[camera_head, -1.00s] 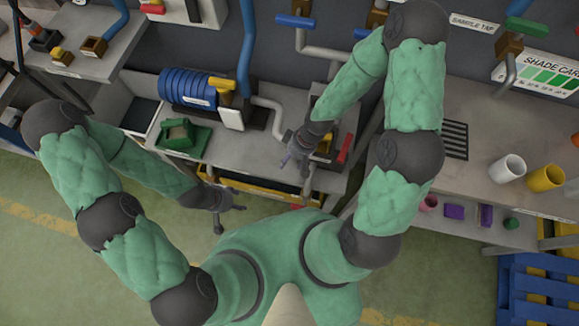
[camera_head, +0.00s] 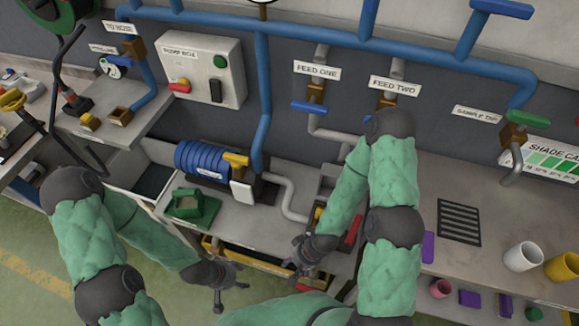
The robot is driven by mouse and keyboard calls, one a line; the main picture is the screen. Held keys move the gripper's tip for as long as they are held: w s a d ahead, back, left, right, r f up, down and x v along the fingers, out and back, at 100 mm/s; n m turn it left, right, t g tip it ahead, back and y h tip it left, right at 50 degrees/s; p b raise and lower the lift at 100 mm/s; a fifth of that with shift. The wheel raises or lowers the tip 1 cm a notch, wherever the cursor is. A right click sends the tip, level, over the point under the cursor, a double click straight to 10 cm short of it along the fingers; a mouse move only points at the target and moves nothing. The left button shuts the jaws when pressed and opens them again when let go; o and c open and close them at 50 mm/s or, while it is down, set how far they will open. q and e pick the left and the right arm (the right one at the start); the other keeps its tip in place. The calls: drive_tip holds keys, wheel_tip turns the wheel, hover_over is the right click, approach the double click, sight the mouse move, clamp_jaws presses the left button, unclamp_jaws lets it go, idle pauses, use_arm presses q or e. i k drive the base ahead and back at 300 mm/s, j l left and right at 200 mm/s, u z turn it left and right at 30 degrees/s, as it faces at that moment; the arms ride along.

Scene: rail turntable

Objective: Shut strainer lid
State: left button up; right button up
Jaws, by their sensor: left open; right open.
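Beside the pump pipe, a grey housing with a yellow part (camera_head: 318,214) and a red bar (camera_head: 353,228) is partly hidden by my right arm. This may be the strainer, but I cannot make out its lid or the lid's position. My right gripper (camera_head: 303,270) is open and empty, at the bench's front edge, below and left of the red bar. My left gripper (camera_head: 228,288) is open and empty in front of the bench, below the green box.
A blue pump (camera_head: 205,161) with a yellow handle (camera_head: 236,159) and a green box (camera_head: 190,205) occupy the middle bench. On the right bench are a dark grate (camera_head: 459,222), a white cup (camera_head: 523,256) and a yellow cup (camera_head: 563,267). Blue pipes run above.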

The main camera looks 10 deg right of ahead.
sight(329, 172)
drive_tip(key=k+z, duration=0.15)
drive_tip(key=z, duration=0.9)
